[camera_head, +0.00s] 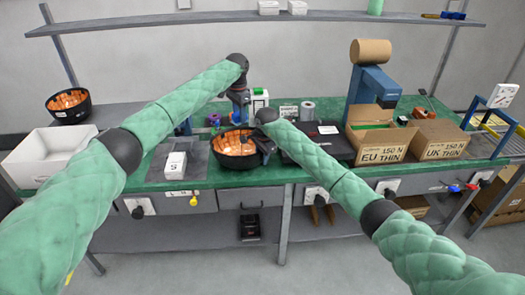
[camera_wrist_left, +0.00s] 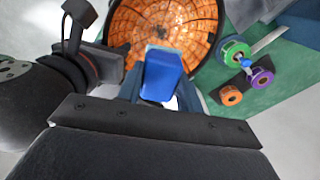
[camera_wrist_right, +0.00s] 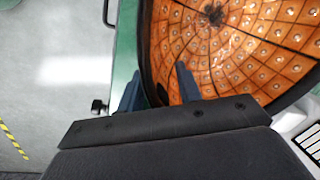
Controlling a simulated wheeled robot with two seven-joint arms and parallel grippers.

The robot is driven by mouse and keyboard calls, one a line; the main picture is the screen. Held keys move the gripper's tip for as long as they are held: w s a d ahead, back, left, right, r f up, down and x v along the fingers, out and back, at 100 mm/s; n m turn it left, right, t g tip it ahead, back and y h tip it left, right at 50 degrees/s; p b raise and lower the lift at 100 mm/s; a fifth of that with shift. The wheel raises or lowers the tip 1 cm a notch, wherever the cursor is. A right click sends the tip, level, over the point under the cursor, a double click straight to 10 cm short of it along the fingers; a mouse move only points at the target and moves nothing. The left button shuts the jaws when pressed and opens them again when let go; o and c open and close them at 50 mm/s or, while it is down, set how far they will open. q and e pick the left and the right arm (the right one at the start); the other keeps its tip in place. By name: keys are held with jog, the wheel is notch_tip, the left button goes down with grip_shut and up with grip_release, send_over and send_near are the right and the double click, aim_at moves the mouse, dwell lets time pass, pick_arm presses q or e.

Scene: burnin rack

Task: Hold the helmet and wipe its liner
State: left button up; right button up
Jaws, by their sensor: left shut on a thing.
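A black helmet (camera_head: 218,160) with an orange tiled liner lies opening up on the green bench, and the liner shows in the left wrist view (camera_wrist_left: 205,22) and right wrist view (camera_wrist_right: 250,50). My left gripper (camera_head: 240,118) is above the helmet's far side, shut on a blue block (camera_wrist_left: 163,72) over the liner; contact with the liner is unclear. My right gripper (camera_wrist_right: 160,88) is at the helmet's right rim in the head view, one finger outside and one inside. A gap shows between the inner finger and the rim.
A second black helmet (camera_head: 69,117) stands at the back left, behind a white bin (camera_head: 35,165). Spools (camera_wrist_left: 262,77) lie close beside the helmet. A white box (camera_head: 175,167) is left of it. Cardboard boxes (camera_head: 380,153) and a blue machine (camera_head: 375,85) stand to the right.

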jog(key=shift+f, duration=0.25)
grip_shut()
dwell(1.1)
